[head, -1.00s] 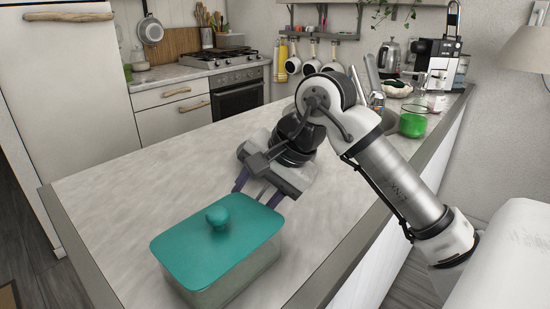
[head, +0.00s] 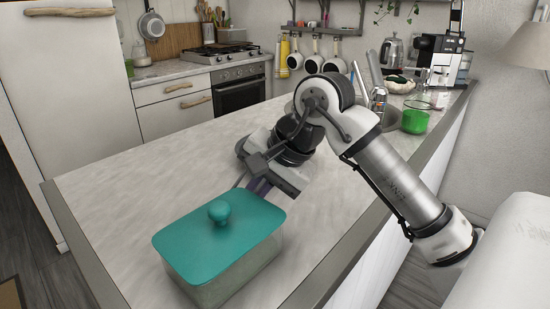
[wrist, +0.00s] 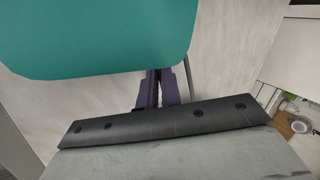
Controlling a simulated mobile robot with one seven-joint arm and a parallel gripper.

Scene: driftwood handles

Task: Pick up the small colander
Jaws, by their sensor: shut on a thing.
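My gripper (head: 256,187) is low over the counter, just behind the teal-lidded box. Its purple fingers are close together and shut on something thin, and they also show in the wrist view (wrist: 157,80). A thin grey strip (wrist: 188,80) stands beside the right finger; it may be part of the small colander. The rest of the held thing is hidden by the lid and fingers, so I cannot see its bowl or shape.
The box with the teal lid (head: 218,240) stands right in front of the fingers. A green cup (head: 415,121) stands at the far right by the sink, with a thin handle near it. The counter (head: 140,185) left of the gripper is clear.

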